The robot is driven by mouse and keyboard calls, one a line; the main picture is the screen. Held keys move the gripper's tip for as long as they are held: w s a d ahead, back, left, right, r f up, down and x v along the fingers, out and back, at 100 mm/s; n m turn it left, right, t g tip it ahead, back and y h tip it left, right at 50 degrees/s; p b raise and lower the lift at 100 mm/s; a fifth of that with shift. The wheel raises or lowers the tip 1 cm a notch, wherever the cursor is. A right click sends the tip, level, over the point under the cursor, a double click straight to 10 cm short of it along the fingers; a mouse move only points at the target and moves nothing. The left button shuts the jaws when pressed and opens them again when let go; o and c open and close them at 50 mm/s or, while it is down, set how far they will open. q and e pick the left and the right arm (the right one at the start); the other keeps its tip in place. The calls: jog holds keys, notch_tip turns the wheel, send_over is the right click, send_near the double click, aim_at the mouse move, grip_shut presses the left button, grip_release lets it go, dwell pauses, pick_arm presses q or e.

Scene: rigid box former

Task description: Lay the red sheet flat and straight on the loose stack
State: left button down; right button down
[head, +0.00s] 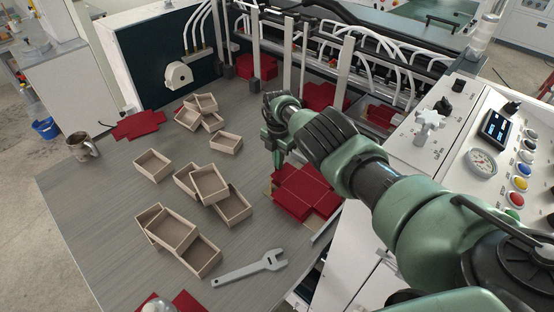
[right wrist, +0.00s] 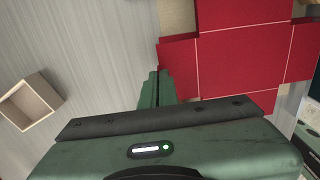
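A red, cross-shaped sheet with pale fold lines (head: 305,187) lies on top of a red stack at the table's right edge. It also fills the upper right of the right wrist view (right wrist: 243,55). Layers of the loose stack show below it; I cannot tell how well their edges line up. My right gripper (head: 276,160) points down beside the sheet's upper left edge. In the right wrist view its fingers (right wrist: 156,75) are close together, at the left flap's edge, with nothing seen between them. They hide part of that flap. My left gripper is out of view.
Several open tan boxes (head: 152,165) cover the middle of the table (head: 90,200). A wrench (head: 250,268) lies near the front and a mug (head: 82,146) at the left. Another red sheet (head: 138,124) lies at the back left. The control panel (head: 482,162) stands at the right.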

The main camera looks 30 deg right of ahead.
jog(key=shift+a, duration=0.2)
jog(key=shift+s+d, duration=0.1)
jog(key=shift+d, duration=0.35)
jog(key=shift+a, duration=0.4)
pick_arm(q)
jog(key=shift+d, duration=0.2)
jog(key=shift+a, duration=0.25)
pick_arm(e)
jog(key=shift+d, duration=0.2)
